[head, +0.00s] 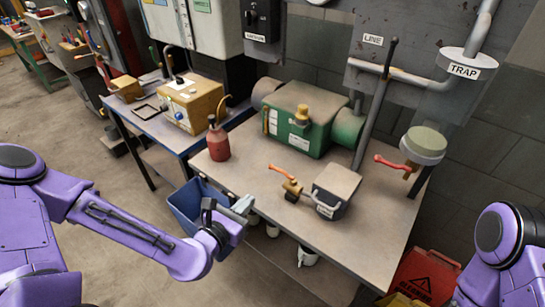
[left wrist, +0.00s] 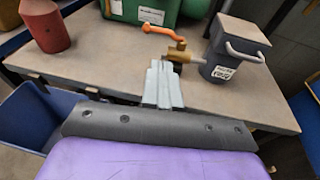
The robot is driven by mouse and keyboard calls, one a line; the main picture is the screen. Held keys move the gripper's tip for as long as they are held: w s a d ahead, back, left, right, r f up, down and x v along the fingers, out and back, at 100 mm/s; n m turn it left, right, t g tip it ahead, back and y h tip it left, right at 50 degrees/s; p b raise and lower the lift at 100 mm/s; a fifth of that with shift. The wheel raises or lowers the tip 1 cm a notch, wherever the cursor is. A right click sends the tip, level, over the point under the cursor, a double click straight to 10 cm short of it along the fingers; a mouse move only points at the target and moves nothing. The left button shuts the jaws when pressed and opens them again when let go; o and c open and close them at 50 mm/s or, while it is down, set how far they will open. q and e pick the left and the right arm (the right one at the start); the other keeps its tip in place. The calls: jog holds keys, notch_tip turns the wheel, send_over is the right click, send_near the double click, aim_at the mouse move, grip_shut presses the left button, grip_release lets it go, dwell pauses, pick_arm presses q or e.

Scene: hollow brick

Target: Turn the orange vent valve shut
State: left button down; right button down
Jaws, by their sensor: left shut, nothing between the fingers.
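The orange valve handle (head: 288,172) sits on a brass valve body (head: 292,187) on the table, at the left side of a dark grey box (head: 335,190) with a label. In the left wrist view the orange handle (left wrist: 163,32) points left from above the brass body (left wrist: 180,52), ahead of the fingertips. My left gripper (head: 242,205) is shut and empty, near the table's front edge, to the left of and short of the valve. Its closed grey fingers (left wrist: 164,82) show in the left wrist view, apart from the handle. My right gripper is out of view.
A red bottle (head: 218,140) stands at the table's left, and a green pump (head: 298,118) at the back. A trap with a red-handled valve (head: 393,163) hangs at the right. A blue bin (head: 188,203) is below the front edge. The table's front right is clear.

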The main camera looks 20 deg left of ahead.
aim_at(277, 170)
pick_arm(q)
jog(key=x, duration=0.6)
jog(key=p+x, duration=0.1)
jog(key=x, duration=0.6)
jog(key=shift+w+d+r+p, duration=0.1)
jog(key=shift+w+r+p, duration=0.1)
jog(key=shift+p, duration=0.1)
jog(key=shift+w+f, duration=0.15)
jog(key=shift+w, duration=0.2)
jog(key=w+b, duration=0.1)
jog(key=b, duration=0.2)
jog(key=shift+b, duration=0.4)
